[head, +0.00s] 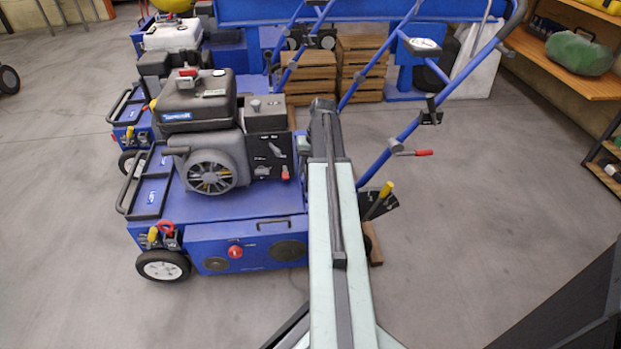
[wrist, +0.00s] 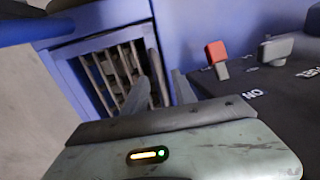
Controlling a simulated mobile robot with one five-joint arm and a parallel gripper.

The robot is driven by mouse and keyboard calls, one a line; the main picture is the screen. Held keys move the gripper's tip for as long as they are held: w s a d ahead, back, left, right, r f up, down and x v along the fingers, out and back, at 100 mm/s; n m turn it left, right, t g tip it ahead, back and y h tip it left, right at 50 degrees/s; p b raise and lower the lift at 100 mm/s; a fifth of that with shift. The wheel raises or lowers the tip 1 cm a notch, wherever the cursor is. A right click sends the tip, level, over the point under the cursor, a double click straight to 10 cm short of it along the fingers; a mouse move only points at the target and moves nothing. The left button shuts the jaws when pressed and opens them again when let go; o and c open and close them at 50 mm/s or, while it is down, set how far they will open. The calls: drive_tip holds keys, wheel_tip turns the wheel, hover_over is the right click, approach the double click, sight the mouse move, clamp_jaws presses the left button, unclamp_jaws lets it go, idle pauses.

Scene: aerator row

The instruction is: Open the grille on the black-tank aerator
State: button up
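The black-tank aerator (head: 222,232) stands front left in the head view, blue with a black engine and tank (head: 198,97). In the wrist view, a grille (wrist: 112,75) with grey slats sits in a blue frame on a blue panel. My gripper (wrist: 164,88) reaches up to the right edge of this grille. In the head view my arm hides the gripper and the grille.
A red switch (wrist: 216,52) and a grey knob (wrist: 275,48) stand on a black panel right of my gripper. A white-tank aerator (head: 172,35) is behind. Wooden crates (head: 309,75) stand at the back. Shelves (head: 568,70) line the right. The floor at right is clear.

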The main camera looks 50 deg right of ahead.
drive_tip(key=shift+f, duration=0.1)
clamp_jaws()
idle(1.3)
